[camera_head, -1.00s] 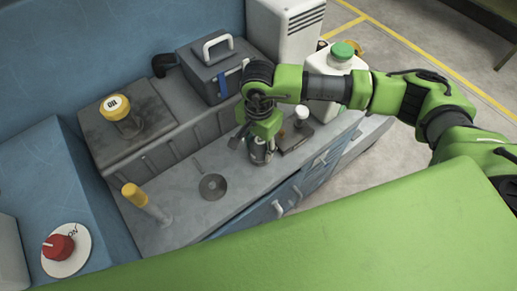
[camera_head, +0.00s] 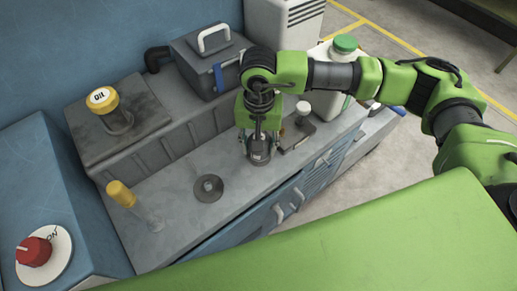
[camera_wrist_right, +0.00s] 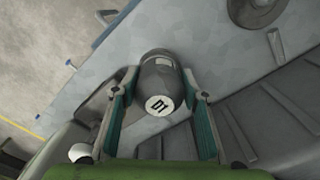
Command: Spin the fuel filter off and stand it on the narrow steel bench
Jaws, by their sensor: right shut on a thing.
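The fuel filter looks like a dark grey canister (camera_head: 259,156) with a light marking. In the head view it is low at the bench surface, below my right gripper (camera_head: 260,143). In the right wrist view the filter (camera_wrist_right: 158,79) lies between the two teal-padded fingers of the gripper (camera_wrist_right: 158,100), which is shut on it. A white round face with black marks shows on its near end. I cannot tell whether its base touches the surface. The grey steel bench top (camera_head: 180,207) runs beneath it. My left gripper is not in view.
A round flanged plate (camera_head: 208,188) lies left of the filter.

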